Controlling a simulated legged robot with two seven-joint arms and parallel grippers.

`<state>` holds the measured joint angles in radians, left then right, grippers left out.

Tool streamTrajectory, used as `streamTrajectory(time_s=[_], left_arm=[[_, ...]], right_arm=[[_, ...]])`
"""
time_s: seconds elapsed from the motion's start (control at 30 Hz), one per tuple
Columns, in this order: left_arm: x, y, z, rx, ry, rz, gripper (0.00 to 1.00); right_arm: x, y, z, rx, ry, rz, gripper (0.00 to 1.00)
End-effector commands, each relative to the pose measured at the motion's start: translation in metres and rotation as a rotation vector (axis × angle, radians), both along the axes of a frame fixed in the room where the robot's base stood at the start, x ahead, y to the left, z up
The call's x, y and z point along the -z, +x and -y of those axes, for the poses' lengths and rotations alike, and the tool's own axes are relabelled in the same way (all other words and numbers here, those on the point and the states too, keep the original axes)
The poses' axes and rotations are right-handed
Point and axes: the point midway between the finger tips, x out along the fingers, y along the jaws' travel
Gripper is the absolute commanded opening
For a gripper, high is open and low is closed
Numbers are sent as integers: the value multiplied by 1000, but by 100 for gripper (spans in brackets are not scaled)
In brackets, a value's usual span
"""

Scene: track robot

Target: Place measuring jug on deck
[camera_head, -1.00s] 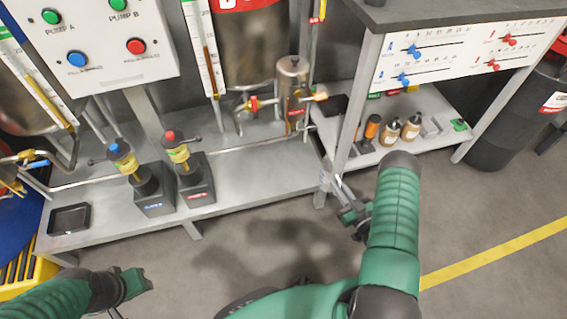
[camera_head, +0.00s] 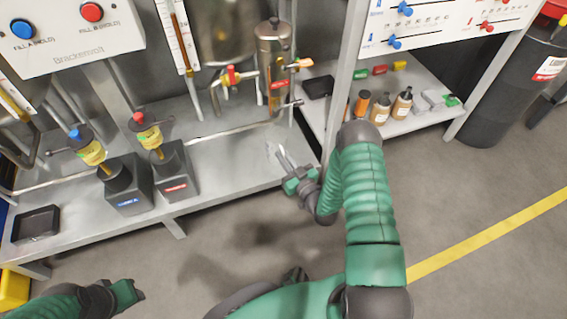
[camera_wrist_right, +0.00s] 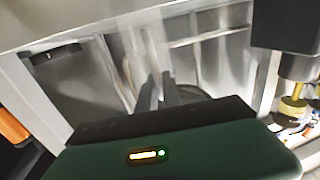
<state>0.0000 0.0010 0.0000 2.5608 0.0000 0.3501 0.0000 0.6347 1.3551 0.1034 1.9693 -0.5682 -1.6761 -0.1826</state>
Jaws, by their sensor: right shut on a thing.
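My right gripper (camera_head: 275,151) is over the front edge of the grey metal deck (camera_head: 230,164), below the steel canister. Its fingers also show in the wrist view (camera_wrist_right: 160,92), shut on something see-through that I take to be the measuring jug. The jug barely shows: in the wrist view there are only pale, streaky reflections around the fingers, and its outline cannot be made out. I cannot tell whether it touches the deck. My left gripper (camera_head: 130,295) is low at the left, over the floor, away from the deck; its finger opening is unclear.
Two black pump units, blue-topped (camera_head: 124,184) and red-topped (camera_head: 174,168), stand on the deck. A steel canister (camera_head: 276,70) with valves stands behind my gripper. A black tray (camera_head: 36,224) lies at far left. Brown bottles (camera_head: 381,108) stand on the right shelf. Deck between is clear.

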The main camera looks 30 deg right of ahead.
Motion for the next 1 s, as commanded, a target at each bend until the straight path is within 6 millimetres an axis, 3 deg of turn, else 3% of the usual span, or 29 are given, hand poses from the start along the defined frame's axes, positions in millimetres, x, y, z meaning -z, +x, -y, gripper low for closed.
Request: streamTrajectory(time_s=[0.2, 0.23, 0.4, 0.7, 0.87, 1.0], left_arm=[[-2, 1, 0, 0, 0, 2, 36], [-2, 1, 0, 0, 0, 2, 36], [-3, 1, 0, 0, 0, 2, 36], [-5, 1, 0, 0, 0, 2, 36], [-25, 1, 0, 0, 0, 2, 36], [-47, 1, 0, 0, 0, 2, 36]], right_arm=[[1, -1, 0, 0, 0, -8, 0], [1, -1, 0, 0, 0, -8, 12], [0, -1, 0, 0, 0, -8, 31], [-1, -2, 0, 1, 0, -8, 31], [-6, -26, -1, 1, 2, -12, 31], [-7, -64, -3, 2, 4, -14, 31]])
